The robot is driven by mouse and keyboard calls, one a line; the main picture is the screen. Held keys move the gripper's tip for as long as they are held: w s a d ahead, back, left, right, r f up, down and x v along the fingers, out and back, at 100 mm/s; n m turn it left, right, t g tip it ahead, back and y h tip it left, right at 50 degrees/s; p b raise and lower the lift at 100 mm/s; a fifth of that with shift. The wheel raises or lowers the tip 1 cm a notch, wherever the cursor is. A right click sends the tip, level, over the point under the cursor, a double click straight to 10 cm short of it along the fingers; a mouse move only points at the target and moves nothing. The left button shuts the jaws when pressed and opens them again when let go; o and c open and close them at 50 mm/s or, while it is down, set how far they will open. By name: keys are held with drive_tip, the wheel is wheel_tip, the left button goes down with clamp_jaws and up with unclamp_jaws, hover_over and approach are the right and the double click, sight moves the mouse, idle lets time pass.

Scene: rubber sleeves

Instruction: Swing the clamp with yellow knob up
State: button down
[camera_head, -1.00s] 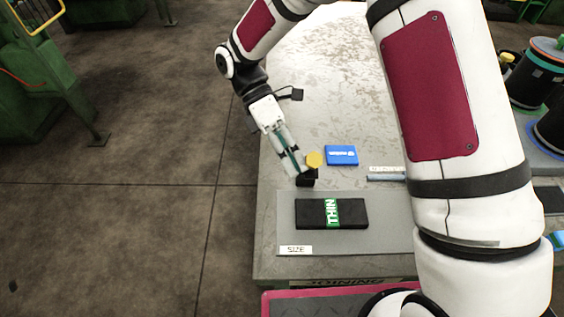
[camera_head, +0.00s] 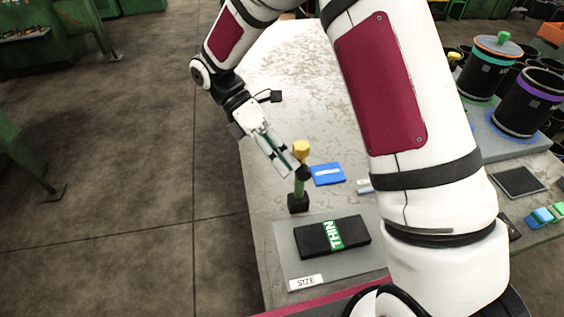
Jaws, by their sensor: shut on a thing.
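The clamp stands near the table's left side, with a black base (camera_head: 297,205), a green stem (camera_head: 299,188) and a yellow knob (camera_head: 302,147) on top. It now points up and looks nearly upright. My gripper (camera_head: 300,170) reaches it from the upper left, with its fingers at the upper part of the stem just below the knob. It is shut on the clamp. The fingers hide part of the stem, so the exact contact is hard to see.
A black block with a green THIN label (camera_head: 347,234) lies on a grey mat (camera_head: 290,262) in front of the clamp. A blue box (camera_head: 328,175) lies to its right. My arm covers the middle of the table. Black canisters (camera_head: 525,103) stand at the right.

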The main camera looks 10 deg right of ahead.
drive_tip(key=shift+w+d+f, duration=0.15)
drive_tip(key=shift+f, duration=0.05)
idle(0.3)
drive_tip(key=v, duration=1.2)
drive_tip(key=shift+r, duration=0.2)
